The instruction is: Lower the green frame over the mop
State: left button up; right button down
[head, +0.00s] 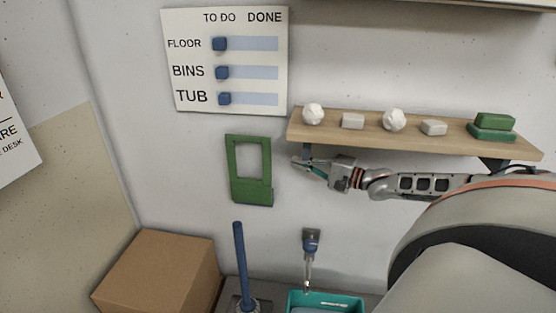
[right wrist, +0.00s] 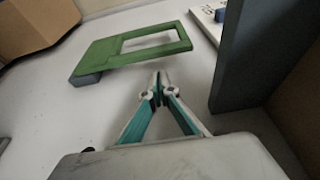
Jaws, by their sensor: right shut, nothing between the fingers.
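The green frame (head: 252,192), a flat plate with a rectangular opening, is up against the wall below the to-do board, upright and slightly tilted in the picture. In the right wrist view the frame (right wrist: 104,57) lies ahead and left of the fingers, with a dark blue-grey block at one end. The mop (head: 240,253) stands below it, its blue handle upright; its lower end is cut off by the picture edge. My right gripper (head: 294,162) is shut and empty, just right of the frame and apart from it. Its closed fingertips (right wrist: 160,79) show teal fingers. My left gripper is out of view.
A wooden shelf (head: 375,134) with several small items is just above my right gripper; its dark bracket (right wrist: 255,50) is close on the right. A to-do board (head: 180,100) hangs above. A cardboard box (head: 155,270) and teal tub (head: 295,299) stand below.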

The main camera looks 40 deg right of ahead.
aim_at(278, 156)
jog(key=shift+b+x, duration=1.35)
jog(key=shift+x, duration=1.4)
jog(key=shift+w+a, duration=0.2)
jog(key=shift+w, duration=0.4)
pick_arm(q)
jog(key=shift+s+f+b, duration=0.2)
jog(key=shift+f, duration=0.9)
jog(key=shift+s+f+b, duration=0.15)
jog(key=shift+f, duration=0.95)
pick_arm(e)
jog(key=shift+w+a, duration=0.2)
jog(key=shift+w, duration=0.25)
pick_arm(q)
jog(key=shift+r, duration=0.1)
pick_arm(e)
jog(key=shift+a, duration=0.1)
